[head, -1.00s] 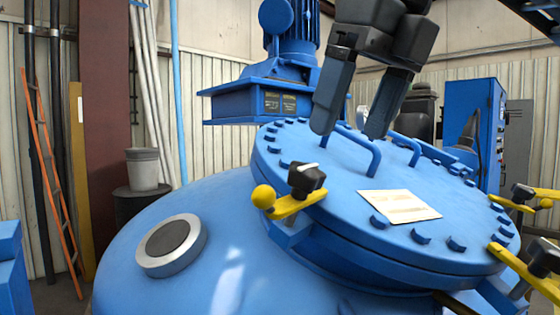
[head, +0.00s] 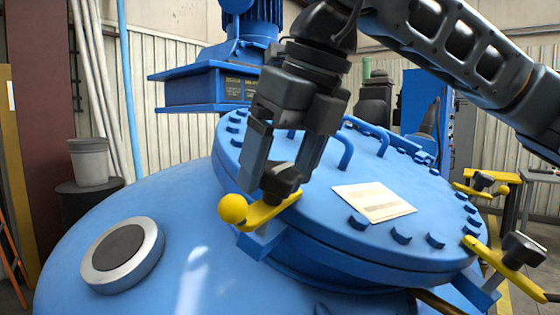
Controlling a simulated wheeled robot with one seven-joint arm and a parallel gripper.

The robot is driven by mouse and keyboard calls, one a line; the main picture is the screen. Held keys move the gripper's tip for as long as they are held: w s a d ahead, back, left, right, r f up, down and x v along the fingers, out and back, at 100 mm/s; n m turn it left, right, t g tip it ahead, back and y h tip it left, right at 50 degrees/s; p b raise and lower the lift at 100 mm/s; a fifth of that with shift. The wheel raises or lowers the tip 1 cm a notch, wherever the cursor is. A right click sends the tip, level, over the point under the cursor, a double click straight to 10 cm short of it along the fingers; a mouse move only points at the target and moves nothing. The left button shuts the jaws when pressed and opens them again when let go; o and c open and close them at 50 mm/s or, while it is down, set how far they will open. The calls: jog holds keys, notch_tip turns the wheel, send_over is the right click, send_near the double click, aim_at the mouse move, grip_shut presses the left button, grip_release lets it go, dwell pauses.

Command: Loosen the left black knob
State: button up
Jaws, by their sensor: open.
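The left black knob (head: 280,178) sits on a yellow clamp arm (head: 262,214) with a ball end, at the left front edge of the blue round lid (head: 310,222). My gripper (head: 277,180) points down over this knob in the head view. Its jaws are open, with one finger to the left of the knob and the other behind or to its right. The fingers hide part of the knob. I cannot tell whether either finger touches it.
More yellow clamps with black knobs (head: 522,247) stand at the lid's right edge. Blue handles (head: 346,155) rise from the lid behind my gripper, and a paper sheet (head: 374,202) lies on it. A blue motor unit (head: 215,85) stands behind.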

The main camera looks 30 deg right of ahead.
jog(key=shift+f, duration=0.15)
jog(key=shift+c, duration=0.5)
jog(key=c, duration=0.9)
jog(key=shift+o, duration=0.2)
